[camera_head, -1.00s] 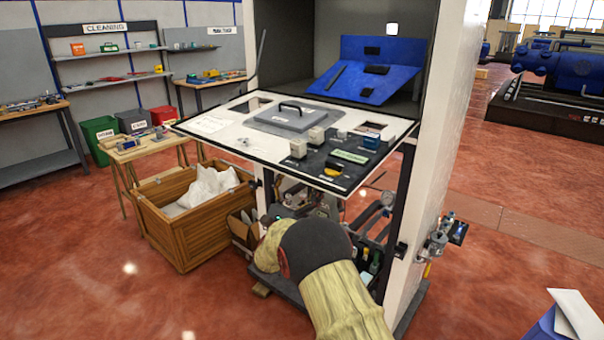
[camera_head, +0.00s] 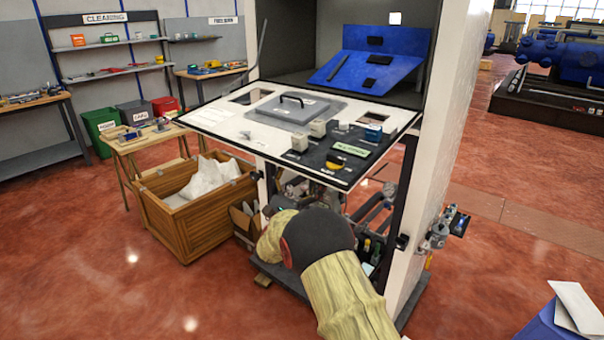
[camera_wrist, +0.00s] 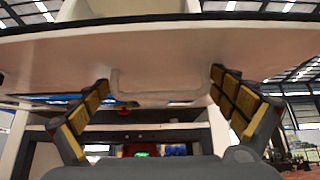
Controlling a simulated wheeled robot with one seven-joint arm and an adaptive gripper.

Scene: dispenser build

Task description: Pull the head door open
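The dispenser is a tall white cabinet (camera_head: 457,120) with an open upper bay. A white panel with a dark rim (camera_head: 218,122) juts out level from its front; I cannot tell for sure that this is the head door. In the wrist view a broad pale underside (camera_wrist: 60,60) lies overhead, with a pale U-shaped handle (camera_wrist: 160,99) on it. My gripper (camera_wrist: 158,85) is open, its yellow-padded fingers wide apart on either side of the handle, with no clear contact. In the head view the gripper is hidden by my own arm, below the panel.
The panel carries a grey lid with a black handle (camera_head: 292,99) and several small blocks. Pipes and fittings (camera_head: 377,205) fill the lower bay. A wooden crate (camera_head: 195,228) and small work table (camera_head: 150,137) stand left. Valves (camera_head: 440,228) stick out at right.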

